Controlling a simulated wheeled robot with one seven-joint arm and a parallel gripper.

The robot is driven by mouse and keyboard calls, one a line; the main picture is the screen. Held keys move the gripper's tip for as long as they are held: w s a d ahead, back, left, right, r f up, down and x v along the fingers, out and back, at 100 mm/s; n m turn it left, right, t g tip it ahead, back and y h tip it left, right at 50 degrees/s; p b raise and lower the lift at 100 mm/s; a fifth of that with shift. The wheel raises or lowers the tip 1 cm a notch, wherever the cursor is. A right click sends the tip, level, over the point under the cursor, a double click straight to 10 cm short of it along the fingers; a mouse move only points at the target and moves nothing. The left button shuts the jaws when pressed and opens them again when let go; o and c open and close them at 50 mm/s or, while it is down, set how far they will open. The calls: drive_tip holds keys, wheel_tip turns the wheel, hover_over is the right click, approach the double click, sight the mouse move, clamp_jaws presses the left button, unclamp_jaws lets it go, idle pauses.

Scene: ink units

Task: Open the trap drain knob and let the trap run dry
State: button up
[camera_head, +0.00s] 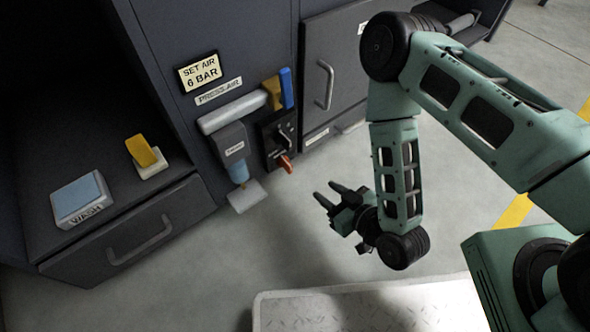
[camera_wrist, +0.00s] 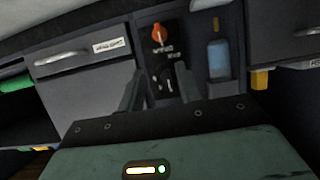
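The trap looks to be the grey labelled unit (camera_head: 231,145) on the cabinet front, with a blue bowl (camera_head: 238,172) below it. The bowl also shows in the wrist view (camera_wrist: 218,57), where the scene is upside down. Beside it is a dark panel (camera_head: 270,130) with a red-orange knob (camera_head: 286,164) at its lower end; the knob also shows in the wrist view (camera_wrist: 159,34). I cannot read which knob is the drain. My gripper (camera_head: 325,191) is open and empty, to the right of the panel and apart from it, fingers pointing towards the cabinet.
A WASH box (camera_head: 83,199) and a yellow block (camera_head: 145,151) stand on the left shelf. A door handle (camera_head: 325,85) projects at right.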

sight(291, 166)
drive_tip(key=b+x, duration=0.7)
drive_tip(key=x, duration=0.7)
drive_tip(key=shift+w+a+f, duration=0.15)
drive_tip(key=shift+w+f, duration=0.1)
drive_tip(key=shift+w+a+f+b, duration=0.15)
drive_tip(key=shift+w+a+b, duration=0.25)
drive_tip(key=shift+w, duration=0.2)
clamp_jaws()
